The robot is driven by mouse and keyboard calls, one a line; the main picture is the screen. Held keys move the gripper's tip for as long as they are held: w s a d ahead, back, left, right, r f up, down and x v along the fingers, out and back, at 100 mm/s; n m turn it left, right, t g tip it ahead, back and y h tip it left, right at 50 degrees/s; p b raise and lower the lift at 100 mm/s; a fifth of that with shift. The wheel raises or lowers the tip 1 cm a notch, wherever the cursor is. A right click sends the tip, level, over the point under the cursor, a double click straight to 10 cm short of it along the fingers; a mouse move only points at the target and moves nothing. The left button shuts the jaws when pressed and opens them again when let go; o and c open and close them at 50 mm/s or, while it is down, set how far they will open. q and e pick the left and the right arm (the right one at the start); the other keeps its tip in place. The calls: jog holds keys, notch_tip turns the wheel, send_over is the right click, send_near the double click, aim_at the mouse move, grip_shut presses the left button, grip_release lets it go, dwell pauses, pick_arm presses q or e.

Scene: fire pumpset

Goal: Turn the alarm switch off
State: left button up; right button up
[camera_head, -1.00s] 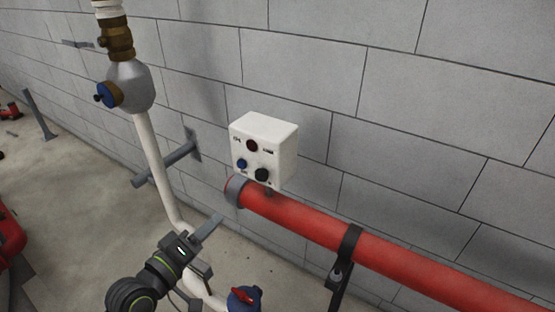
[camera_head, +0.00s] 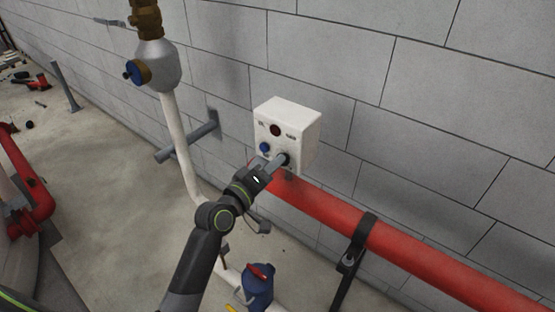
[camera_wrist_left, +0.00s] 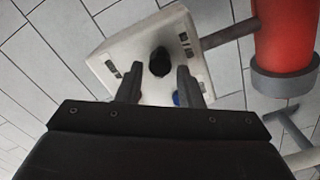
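The white control box (camera_head: 300,125) is on the grey block wall, with a dark red round piece (camera_head: 276,130) at the top, a blue button (camera_head: 265,147) at lower left and a black switch knob (camera_head: 286,158) at lower right. My left gripper (camera_head: 277,164) is at the lower part of the box front and partly covers the knob. In the left wrist view, my left gripper (camera_wrist_left: 158,82) is open, its two fingers apart, with a dark knob (camera_wrist_left: 160,62) between and just beyond the tips. I cannot tell whether they touch it. My right gripper is not in view.
A red pipe (camera_head: 335,216) runs just below the box, held by a dark bracket (camera_head: 350,262). A white pipe (camera_head: 176,130) with a valve stands to the left. A blue valve with a red handle (camera_head: 259,274) is low in front.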

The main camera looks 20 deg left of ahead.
pick_arm(q)
jog(key=shift+x, duration=1.1)
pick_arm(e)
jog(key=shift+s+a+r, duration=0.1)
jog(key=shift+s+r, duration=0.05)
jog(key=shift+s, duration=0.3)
pick_arm(q)
jog(key=shift+s, duration=0.1)
jog(key=shift+c, duration=0.4)
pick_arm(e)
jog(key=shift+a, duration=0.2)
pick_arm(q)
grip_shut()
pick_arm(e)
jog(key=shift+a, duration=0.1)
